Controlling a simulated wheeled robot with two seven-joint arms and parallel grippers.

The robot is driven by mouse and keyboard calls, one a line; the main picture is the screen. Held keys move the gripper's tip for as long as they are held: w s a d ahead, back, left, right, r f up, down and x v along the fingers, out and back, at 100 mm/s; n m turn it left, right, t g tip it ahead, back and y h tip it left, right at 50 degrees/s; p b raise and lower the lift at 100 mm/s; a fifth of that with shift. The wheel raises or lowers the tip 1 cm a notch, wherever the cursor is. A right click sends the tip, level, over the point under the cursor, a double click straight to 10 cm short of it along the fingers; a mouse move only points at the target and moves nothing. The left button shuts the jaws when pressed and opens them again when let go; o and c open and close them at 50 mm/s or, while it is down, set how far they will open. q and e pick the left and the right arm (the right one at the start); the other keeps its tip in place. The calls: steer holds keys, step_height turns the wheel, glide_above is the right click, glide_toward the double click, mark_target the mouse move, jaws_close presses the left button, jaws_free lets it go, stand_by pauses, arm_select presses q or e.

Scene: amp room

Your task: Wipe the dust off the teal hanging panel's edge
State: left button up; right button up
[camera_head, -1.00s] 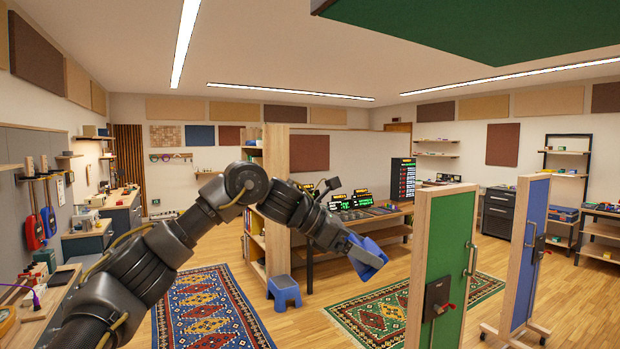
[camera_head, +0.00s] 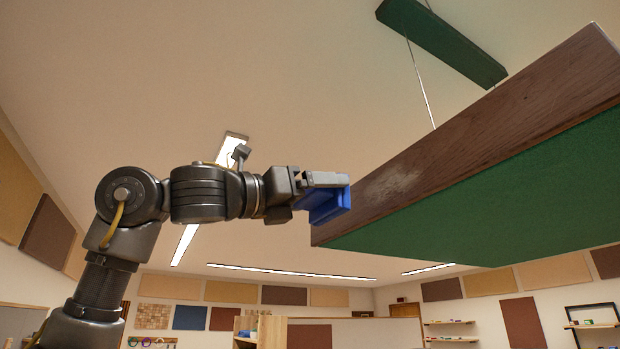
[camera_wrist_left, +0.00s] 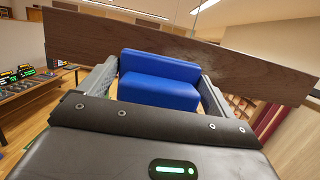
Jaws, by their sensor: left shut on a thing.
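The hanging panel, green-teal below with a brown wooden edge (camera_head: 480,135), hangs from thin wires at the upper right of the head view. A pale dusty patch (camera_head: 391,184) lies on the edge near its left end. My left gripper (camera_head: 326,190) is shut on a blue block-like wiper (camera_head: 328,206), just left of the dusty patch. In the left wrist view the blue wiper (camera_wrist_left: 159,80) sits between both fingers, in front of the wooden edge (camera_wrist_left: 85,37). I cannot tell if it touches the edge. A pale smear (camera_wrist_left: 186,55) shows there. My right gripper is not in view.
Another dark green panel (camera_head: 442,42) hangs higher up. Ceiling lights (camera_head: 290,272) run across the ceiling. In the left wrist view a bench with lit devices (camera_wrist_left: 20,75) stands at the left. The air below the panel looks free.

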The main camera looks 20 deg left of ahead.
mark_target(390, 175)
arm_select(q)
steer(key=shift+s+a+r+h, duration=0.2)
steer(key=shift+s+r+h, duration=0.3)
steer(key=shift+r, duration=0.4)
steer(key=shift+w+d+p, duration=0.25)
steer(key=shift+w+d, duration=0.7)
steer(key=shift+w, duration=0.2)
steer(key=shift+w+d+p, duration=0.25)
steer(key=shift+w+d, duration=0.7)
steer(key=shift+w, duration=0.2)
steer(key=shift+w+d, duration=0.6)
steer(key=shift+w, duration=0.1)
steer(key=shift+s, duration=0.15)
steer(key=s+d, duration=0.2)
steer(key=shift+s+d, duration=0.15)
steer(key=shift+d, duration=0.2)
steer(key=shift+s+d+b, duration=0.15)
steer(key=shift+s+d, duration=0.35)
steer(key=shift+d, duration=0.2)
steer(key=shift+s+d+b, duration=0.15)
steer(key=shift+s+d, duration=0.35)
steer(key=shift+d, duration=0.2)
